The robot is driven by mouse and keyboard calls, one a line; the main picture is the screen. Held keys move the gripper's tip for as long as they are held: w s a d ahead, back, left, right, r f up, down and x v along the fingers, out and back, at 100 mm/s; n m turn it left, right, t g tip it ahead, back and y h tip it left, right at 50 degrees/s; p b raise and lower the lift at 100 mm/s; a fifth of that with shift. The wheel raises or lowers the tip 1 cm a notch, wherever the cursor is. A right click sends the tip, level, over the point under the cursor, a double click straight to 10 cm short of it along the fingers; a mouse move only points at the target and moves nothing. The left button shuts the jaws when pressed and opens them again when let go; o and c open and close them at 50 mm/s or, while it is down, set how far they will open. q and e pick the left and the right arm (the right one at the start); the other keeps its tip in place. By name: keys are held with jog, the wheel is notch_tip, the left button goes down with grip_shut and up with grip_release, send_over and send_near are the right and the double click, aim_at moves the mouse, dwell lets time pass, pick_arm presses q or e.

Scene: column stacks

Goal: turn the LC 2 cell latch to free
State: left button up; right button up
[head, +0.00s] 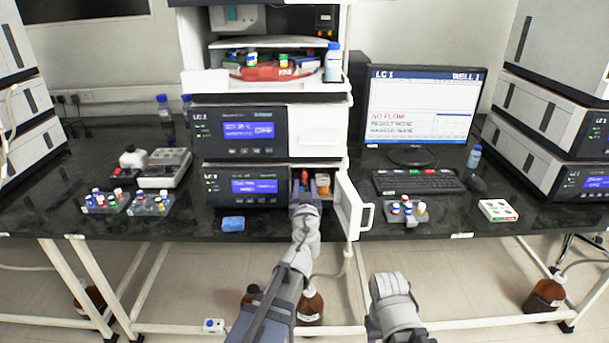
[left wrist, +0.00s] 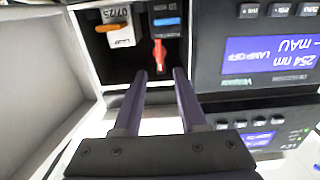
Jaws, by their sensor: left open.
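The cell latch looks to be the small red lever (left wrist: 159,55) inside an open compartment of the lower instrument (head: 255,187). In the left wrist view it points down the picture, below a blue bar (left wrist: 167,21). My left gripper (left wrist: 159,76) is open, its two dark fingers on either side of the lever's line, with a gap between them. I cannot tell if they touch it. In the head view my left gripper (head: 304,198) is at the compartment opening and hides part of it. My right gripper (head: 395,283) is low, away from the bench; its fingers cannot be made out.
The white compartment door (head: 347,207) stands open just right of my left gripper. An orange-topped white cartridge (left wrist: 117,28) sits beside the lever. A blue sponge (head: 233,224) lies to the left. A vial rack (head: 403,215) and keyboard (head: 415,182) are to the right.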

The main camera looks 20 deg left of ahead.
aim_at(305, 174)
pick_arm(q)
jog(key=x, duration=0.7)
jog(key=shift+w, duration=0.1)
grip_shut()
dwell(0.4)
